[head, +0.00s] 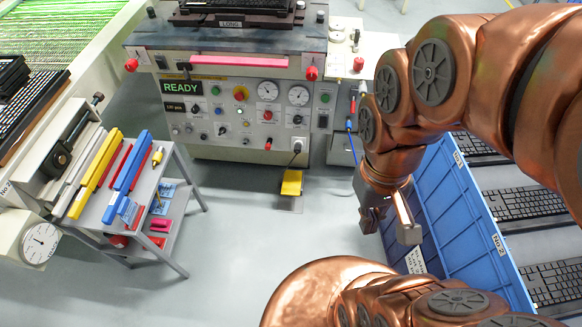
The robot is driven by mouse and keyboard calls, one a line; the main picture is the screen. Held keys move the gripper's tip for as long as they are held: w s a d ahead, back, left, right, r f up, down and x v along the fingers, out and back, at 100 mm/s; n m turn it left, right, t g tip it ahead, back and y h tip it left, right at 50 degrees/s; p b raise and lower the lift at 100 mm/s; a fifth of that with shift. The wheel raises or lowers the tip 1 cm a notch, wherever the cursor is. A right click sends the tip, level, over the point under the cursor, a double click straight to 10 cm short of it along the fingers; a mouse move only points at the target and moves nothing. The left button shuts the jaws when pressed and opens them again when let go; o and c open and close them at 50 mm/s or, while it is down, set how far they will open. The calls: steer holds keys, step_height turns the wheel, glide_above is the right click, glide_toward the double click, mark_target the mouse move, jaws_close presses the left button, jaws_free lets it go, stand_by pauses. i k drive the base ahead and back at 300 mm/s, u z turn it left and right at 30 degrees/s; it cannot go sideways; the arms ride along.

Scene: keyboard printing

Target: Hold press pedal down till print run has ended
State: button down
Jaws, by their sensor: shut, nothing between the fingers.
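The yellow press pedal (291,183) sits on a small plate on the floor, in front of the press (240,110). A dark cable runs from it up to the press front. The press display (182,87) reads READY in green. My gripper (388,226) hangs to the right of the pedal and apart from it, beside the blue crate. Its fingers are shut with nothing held.
A grey trolley (180,262) with yellow and blue bars stands at the left. Blue crates (462,225) and racked keyboards (528,203) stand at the right. The grey floor (245,240) between trolley and gripper is clear.

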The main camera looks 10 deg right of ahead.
mark_target(292, 180)
steer(key=k, duration=1.2)
steer(key=u, duration=1.05)
steer(key=i, duration=0.7)
steer(key=u, duration=0.85)
steer(key=i, duration=0.85)
steer(key=z, duration=0.9)
steer(key=i, duration=0.8)
steer(key=z, duration=0.9)
